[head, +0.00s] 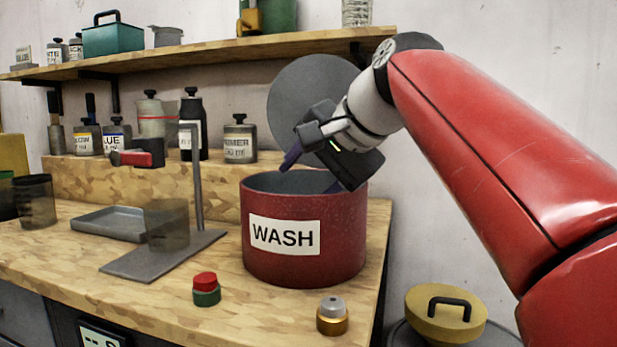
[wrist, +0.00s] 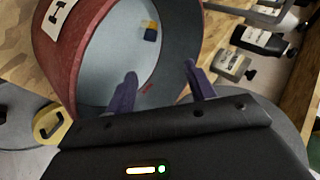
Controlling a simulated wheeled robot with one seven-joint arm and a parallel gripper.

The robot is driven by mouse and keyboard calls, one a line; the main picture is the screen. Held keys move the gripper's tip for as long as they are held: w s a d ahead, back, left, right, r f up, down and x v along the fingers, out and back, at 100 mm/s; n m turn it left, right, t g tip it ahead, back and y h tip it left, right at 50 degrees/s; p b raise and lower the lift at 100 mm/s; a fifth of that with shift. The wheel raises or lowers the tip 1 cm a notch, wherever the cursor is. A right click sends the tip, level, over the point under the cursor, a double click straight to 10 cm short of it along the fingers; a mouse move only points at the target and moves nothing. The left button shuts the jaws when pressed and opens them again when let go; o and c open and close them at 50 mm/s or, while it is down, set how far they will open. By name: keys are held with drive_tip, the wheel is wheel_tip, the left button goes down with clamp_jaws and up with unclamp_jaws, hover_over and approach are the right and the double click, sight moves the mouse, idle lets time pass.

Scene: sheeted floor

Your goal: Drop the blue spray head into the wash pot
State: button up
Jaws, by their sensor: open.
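The red wash pot (head: 350,235) stands at the right end of the bench, with a white WASH label on its side. In the wrist view I look into the pot (wrist: 72,60). A small blue and yellow piece, which looks like the blue spray head (wrist: 150,32), lies inside on the pale bottom. My gripper (head: 310,176) is over the pot's mouth, tilted down, with its fingers at the rim's height. In the wrist view my gripper (wrist: 160,72) has its two purple fingers wide apart, with nothing between them.
A red-and-green cap (head: 206,290) and a gold-and-grey cap (head: 332,317) stand on the bench before the pot. A grey stand (head: 195,190) is left of it. Several bottles, including a primer bottle (head: 240,140), line the riser behind. A shelf (head: 200,58) runs above.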

idle(0.3)
wheel_tip(320, 180, up, 7)
drive_tip(key=p, duration=0.4)
drive_tip(key=shift+p, duration=0.3)
